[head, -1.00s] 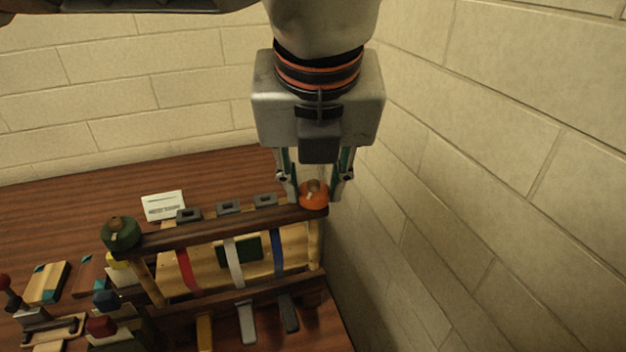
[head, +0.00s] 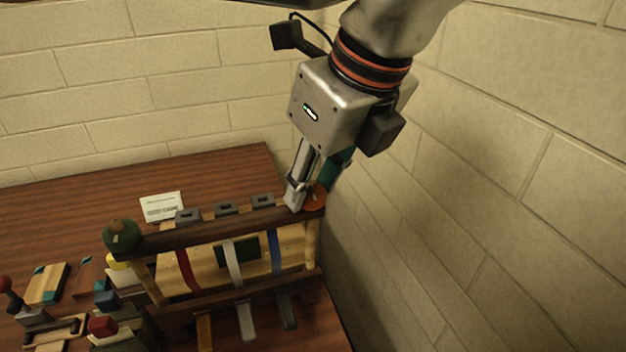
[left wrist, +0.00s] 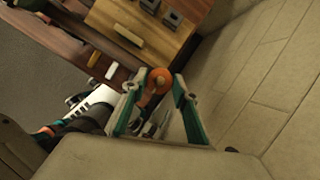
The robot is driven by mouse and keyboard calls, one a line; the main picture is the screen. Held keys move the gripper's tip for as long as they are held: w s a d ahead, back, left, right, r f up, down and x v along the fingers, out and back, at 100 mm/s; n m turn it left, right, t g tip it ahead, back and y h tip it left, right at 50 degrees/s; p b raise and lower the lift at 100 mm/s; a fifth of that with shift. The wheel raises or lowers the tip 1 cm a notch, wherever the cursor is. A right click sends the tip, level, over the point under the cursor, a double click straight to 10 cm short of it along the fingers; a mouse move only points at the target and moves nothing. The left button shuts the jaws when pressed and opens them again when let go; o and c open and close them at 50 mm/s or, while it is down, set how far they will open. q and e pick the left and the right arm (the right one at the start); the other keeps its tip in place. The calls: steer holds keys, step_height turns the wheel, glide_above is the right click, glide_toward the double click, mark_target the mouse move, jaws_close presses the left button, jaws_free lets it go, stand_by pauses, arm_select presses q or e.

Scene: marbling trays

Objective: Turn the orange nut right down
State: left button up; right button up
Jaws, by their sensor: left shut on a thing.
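The orange nut (head: 317,201) sits at the right end of the dark top beam (head: 215,232) of a wooden frame. My left gripper (head: 308,196) comes down on it from above, its fingers on either side, shut on it. In the left wrist view the orange nut (left wrist: 160,76) shows between the two green-sided fingertips, with a brown post end in its middle. The near finger hides part of the nut in the head view. My right gripper is not in view.
A green nut (head: 121,236) sits on the beam's left end. Red, white and blue straps (head: 233,262) hang below the beam. A white card (head: 162,207) stands behind. A brick wall (head: 470,190) is close on the right. Blocks and knobs crowd the left front.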

arm_select(q)
steer(key=shift+w+r, duration=0.1)
steer(key=shift+r, duration=0.1)
stand_by(0.3)
steer(key=o, duration=1.1)
steer(key=shift+f, duration=0.1)
steer(key=v, duration=1.2)
steer(key=shift+d, duration=0.1)
